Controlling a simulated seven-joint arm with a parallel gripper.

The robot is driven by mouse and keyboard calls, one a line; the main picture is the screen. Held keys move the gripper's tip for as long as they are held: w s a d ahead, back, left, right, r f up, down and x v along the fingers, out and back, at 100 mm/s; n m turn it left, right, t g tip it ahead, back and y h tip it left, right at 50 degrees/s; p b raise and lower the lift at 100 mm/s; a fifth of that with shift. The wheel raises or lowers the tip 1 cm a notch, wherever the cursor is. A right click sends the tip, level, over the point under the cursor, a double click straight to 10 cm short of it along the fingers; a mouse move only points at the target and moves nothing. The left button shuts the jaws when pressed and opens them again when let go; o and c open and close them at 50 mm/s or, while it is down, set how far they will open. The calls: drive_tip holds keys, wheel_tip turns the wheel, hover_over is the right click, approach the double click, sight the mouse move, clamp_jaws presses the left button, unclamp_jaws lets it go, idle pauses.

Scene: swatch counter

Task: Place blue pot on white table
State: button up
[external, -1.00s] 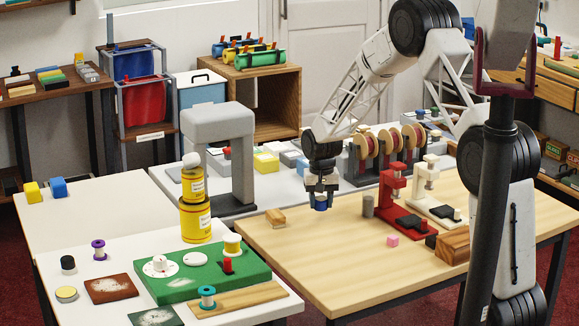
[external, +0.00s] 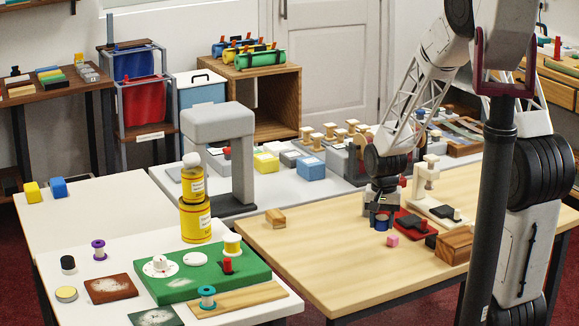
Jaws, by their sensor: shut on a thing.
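My gripper (external: 382,210) is shut on the small blue pot (external: 381,223), at the right part of the wooden table. The pot hangs upright below the fingers, low near the tabletop; I cannot tell if it touches. My gripper partly hides it. The white table (external: 140,250) is at the front left, well left of my gripper. It bears a green board (external: 215,268), yellow cans (external: 196,222) and several spools.
The wooden table (external: 310,265) has clear room at its middle and front. Near my gripper are a pink cube (external: 392,241), a red stand (external: 411,224), a cream stand (external: 428,180) and a wooden block (external: 455,245). A grey press (external: 242,160) stands behind the cans.

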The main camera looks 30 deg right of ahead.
drive_tip(key=shift+m, duration=0.6)
drive_tip(key=s, duration=0.9)
drive_tip(key=shift+s+d+f, duration=0.15)
drive_tip(key=shift+s+d, duration=0.05)
drive_tip(key=shift+d, duration=0.15)
hover_over(377, 234)
drive_tip(key=shift+f, duration=0.75)
drive_tip(key=shift+f, duration=0.1)
drive_tip(key=shift+f, duration=1.65)
drive_tip(key=shift+f, duration=0.15)
drive_tip(key=o, duration=1)
